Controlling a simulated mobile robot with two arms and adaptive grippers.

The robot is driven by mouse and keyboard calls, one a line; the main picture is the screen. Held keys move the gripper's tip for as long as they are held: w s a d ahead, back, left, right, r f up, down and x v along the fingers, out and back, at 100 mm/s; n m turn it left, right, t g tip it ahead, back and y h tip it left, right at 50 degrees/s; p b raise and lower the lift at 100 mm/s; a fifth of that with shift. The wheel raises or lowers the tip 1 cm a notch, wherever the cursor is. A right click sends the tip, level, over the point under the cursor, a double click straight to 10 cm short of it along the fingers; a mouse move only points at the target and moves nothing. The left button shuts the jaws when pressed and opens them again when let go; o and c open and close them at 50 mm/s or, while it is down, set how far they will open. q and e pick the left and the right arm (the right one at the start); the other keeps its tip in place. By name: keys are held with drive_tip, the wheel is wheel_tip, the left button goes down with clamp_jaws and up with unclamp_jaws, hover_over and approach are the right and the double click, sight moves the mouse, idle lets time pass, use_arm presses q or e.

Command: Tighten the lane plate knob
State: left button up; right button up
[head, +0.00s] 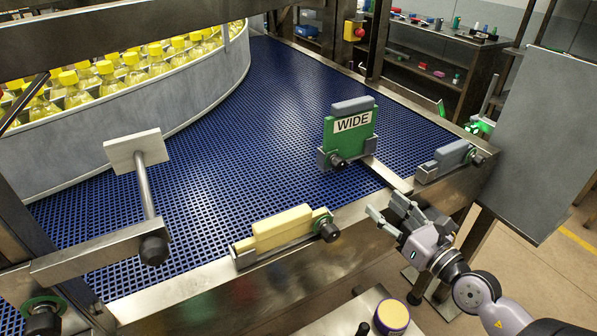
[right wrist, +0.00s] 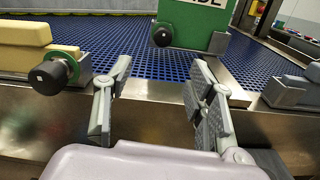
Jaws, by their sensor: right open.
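The green lane plate (head: 349,127) marked "WIDE" stands upright in a grey holder over the blue belt. Its black knob (head: 337,161) sits at the lower left of the holder, and it also shows near the top of the right wrist view (right wrist: 163,37). My right gripper (head: 386,208) is open and empty at the front rail, in front of the plate and apart from it. In the right wrist view its two fingers (right wrist: 163,80) are spread, with the knob beyond the gap. How tight the knob is cannot be told. My left gripper is out of view.
A yellow block (head: 282,228) with a black knob (head: 327,229) is on the front rail, left of my right gripper. A grey block (head: 452,155) is on the rail to the right. A grey panel (head: 545,140) stands at the right. Bottles (head: 135,68) stand behind the curved wall.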

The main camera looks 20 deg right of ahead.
drive_tip(key=p, duration=0.5)
approach(342, 165)
drive_tip(key=w, duration=0.8)
drive_tip(key=shift+w+a, duration=0.1)
drive_tip(key=shift+a, duration=0.25)
drive_tip(key=shift+w, duration=0.8)
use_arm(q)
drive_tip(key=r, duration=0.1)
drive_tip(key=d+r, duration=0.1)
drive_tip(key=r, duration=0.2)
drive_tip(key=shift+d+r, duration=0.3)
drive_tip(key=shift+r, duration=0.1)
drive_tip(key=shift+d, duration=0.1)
use_arm(e)
drive_tip(key=shift+c, duration=0.5)
drive_tip(key=c, duration=1.1)
